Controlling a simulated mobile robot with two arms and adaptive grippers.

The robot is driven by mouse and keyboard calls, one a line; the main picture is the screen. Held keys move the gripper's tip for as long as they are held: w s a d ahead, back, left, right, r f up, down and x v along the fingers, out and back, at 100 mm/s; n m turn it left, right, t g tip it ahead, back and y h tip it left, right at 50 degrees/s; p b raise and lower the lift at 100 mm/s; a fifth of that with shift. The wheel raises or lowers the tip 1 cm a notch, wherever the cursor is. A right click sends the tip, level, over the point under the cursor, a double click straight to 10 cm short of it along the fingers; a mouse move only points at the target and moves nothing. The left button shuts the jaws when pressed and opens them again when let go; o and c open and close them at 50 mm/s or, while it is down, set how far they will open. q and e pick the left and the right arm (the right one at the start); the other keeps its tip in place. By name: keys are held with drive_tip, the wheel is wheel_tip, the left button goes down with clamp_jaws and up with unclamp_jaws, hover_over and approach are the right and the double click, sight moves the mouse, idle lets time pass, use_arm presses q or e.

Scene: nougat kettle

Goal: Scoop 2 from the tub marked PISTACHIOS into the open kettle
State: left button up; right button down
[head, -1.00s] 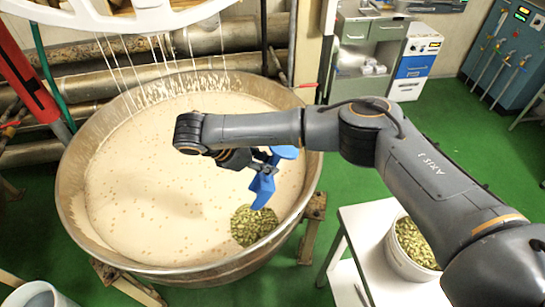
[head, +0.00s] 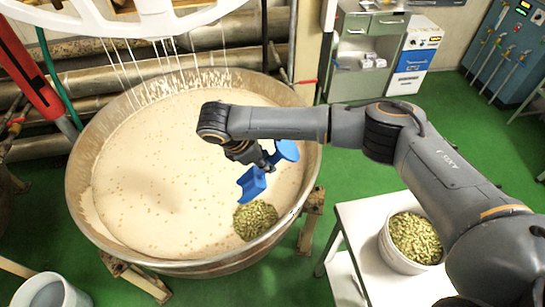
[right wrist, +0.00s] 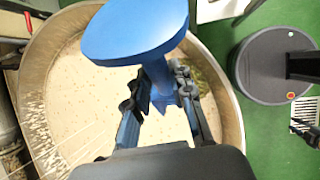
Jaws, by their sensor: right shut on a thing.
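The open kettle (head: 81,213) is a wide metal bowl of pale cream mass. A heap of green pistachios (head: 256,220) lies on the mass near its right front rim. My right gripper (head: 262,166) is shut on a blue scoop (head: 252,184) above the mass, just behind the heap. The scoop is tilted, and I see no nuts in it. In the right wrist view, the scoop's round blue end (right wrist: 135,30) hides part of the kettle (right wrist: 35,90). A white tub (head: 397,262) of pistachios stands on the right; no marking is readable.
The tub stands on a white table (head: 352,221) right of the kettle. White wires and a white wheel (head: 130,22) hang over the kettle's back. A grey bucket (head: 48,291) stands at front left. Green floor lies between kettle and table.

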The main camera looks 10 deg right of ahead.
drive_tip(key=shift+d+r+y+p, duration=0.2)
drive_tip(key=shift+r+y+p, duration=0.3)
drive_tip(key=shift+r+p, duration=0.1)
drive_tip(key=shift+s+y, duration=0.1)
drive_tip(key=shift+y, duration=0.6)
drive_tip(key=shift+r+m+y, duration=0.1)
drive_tip(key=shift+m+y, duration=0.2)
drive_tip(key=shift+y, duration=0.5)
drive_tip(key=y, duration=0.1)
drive_tip(key=r+y, duration=0.1)
drive_tip(key=y, duration=0.2)
drive_tip(key=shift+r+y, duration=0.3)
drive_tip(key=shift+r, duration=0.05)
drive_tip(key=shift+r+m+t+y, duration=0.3)
drive_tip(key=shift+r+t+y, duration=0.1)
drive_tip(key=shift+y, duration=0.3)
use_arm(q)
wheel_tip(320, 180, up, 2)
drive_tip(key=shift+r, duration=0.1)
use_arm(e)
drive_tip(key=shift+a, duration=0.15)
drive_tip(key=shift+a, duration=0.1)
